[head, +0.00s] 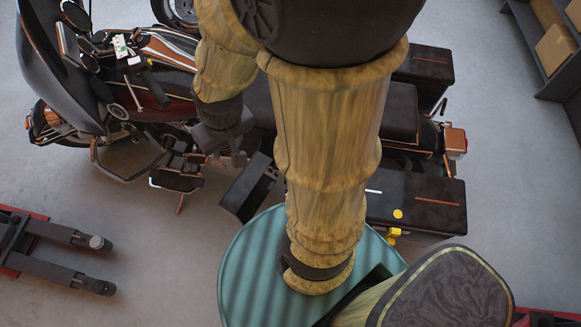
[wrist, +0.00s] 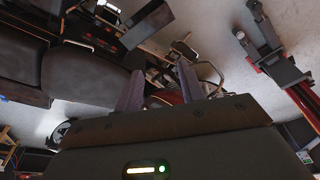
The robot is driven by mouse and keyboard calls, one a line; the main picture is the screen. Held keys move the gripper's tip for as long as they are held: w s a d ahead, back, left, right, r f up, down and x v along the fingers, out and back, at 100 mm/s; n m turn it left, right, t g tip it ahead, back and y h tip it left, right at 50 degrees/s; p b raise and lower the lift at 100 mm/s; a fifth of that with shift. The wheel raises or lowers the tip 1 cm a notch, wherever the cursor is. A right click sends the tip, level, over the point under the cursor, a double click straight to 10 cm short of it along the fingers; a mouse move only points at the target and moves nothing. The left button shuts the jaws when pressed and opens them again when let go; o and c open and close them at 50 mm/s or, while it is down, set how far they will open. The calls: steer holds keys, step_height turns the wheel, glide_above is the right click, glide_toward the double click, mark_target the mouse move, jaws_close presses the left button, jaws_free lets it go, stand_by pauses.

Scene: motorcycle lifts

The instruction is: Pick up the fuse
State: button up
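I cannot make out the fuse for certain in either view. In the head view, a small white piece (head: 374,191) and a yellow disc (head: 398,213) lie on the dark pannier (head: 420,190) of the motorcycle. A small yellow object (head: 393,235) shows just below them, by the pannier's edge. My gripper (head: 226,152) hangs over the middle of the motorcycle, left of these pieces and partly hidden by my arm. In the wrist view my gripper (wrist: 158,88) has its two fingers apart, with nothing held between them.
The motorcycle (head: 150,80) stands across the back, its handlebars at left. A teal ribbed round top (head: 245,265) is below my arm. A red-and-black lift (head: 50,245) is at left. A shelf with boxes (head: 558,48) is at upper right. Grey floor is clear at right.

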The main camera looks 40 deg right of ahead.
steer(key=shift+o, duration=1)
steer(key=shift+f, duration=0.2)
steer(key=w+d+f+m+h+b, duration=0.1)
steer(key=w+d+f+m+b, duration=0.1)
steer(key=d+f+b, duration=0.5)
steer(key=w+d+f+m+h+b, duration=0.2)
steer(key=d+f+m+b, duration=0.2)
steer(key=f, duration=1.6)
steer(key=w+d+f+m+t+h+b, duration=0.1)
steer(key=w+d+f+m+b, duration=0.2)
steer(key=d+f+b, duration=0.8)
step_height(320, 180, down, 3)
steer(key=m+b, duration=0.1)
steer(key=b, duration=0.4)
steer(key=shift+h, duration=0.3)
steer(key=shift+w+d+f, duration=0.1)
steer(key=shift+f, duration=0.1)
steer(key=b+x, duration=0.2)
steer(key=x, duration=0.9)
steer(key=shift+w+b, duration=0.2)
steer(key=shift+b, duration=0.2)
steer(key=shift+d+f, duration=0.1)
steer(key=shift+f, duration=0.15)
